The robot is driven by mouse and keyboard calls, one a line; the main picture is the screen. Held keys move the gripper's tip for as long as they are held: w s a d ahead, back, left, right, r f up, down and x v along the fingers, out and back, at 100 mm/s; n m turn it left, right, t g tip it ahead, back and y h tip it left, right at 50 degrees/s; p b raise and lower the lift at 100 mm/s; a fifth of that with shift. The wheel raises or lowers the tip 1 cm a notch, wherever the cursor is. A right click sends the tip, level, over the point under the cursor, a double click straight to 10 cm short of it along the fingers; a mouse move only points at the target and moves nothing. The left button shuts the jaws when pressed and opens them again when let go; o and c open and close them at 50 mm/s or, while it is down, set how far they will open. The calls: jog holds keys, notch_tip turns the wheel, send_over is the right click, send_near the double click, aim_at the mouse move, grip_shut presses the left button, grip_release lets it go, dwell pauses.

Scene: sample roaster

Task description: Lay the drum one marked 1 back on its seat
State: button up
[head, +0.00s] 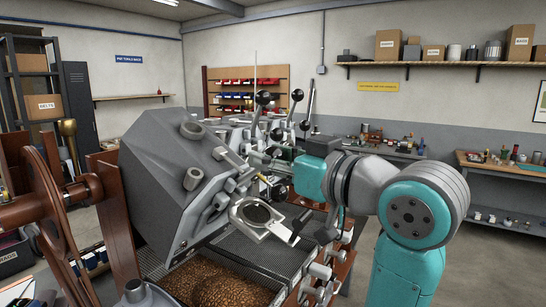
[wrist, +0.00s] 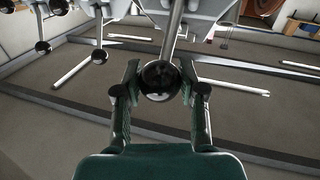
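My gripper (wrist: 160,92) is open in the wrist view, with one dark finger on each side of a black ball knob (wrist: 160,78) on a metal lever. Several levers end in black balls, one raised high (head: 297,94). I cannot read a mark 1 on any drum, and cannot tell which drum this lever belongs to. No seat can be told clearly.
More ball-ended levers (wrist: 99,56) hang at the left in the wrist view, close to my gripper. A round-holed metal plate (head: 257,213) juts out over a mesh tray with brown beans (head: 215,283). A wooden-framed wheel (head: 45,220) stands left. Open floor lies right.

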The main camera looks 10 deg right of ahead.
grip_shut()
jog(key=shift+w+a+r, duration=0.2)
jog(key=shift+a+r, duration=0.15)
jog(key=shift+r, duration=0.1)
jog(key=shift+g+h, duration=0.3)
jog(key=shift+g, duration=0.1)
jog(key=w+a+r, duration=0.2)
jog(key=a, duration=0.1)
jog(key=w+a+r, duration=0.2)
jog(key=w+a, duration=0.1)
jog(key=w+a+r, duration=0.3)
jog(key=a, duration=0.1)
jog(key=shift+a+r, duration=0.1)
jog(key=shift+w+a+r, duration=0.1)
jog(key=shift+w+a, duration=0.25)
jog(key=shift+a, duration=0.15)
jog(key=o, duration=1)
grip_release()
jog(key=shift+a, duration=0.1)
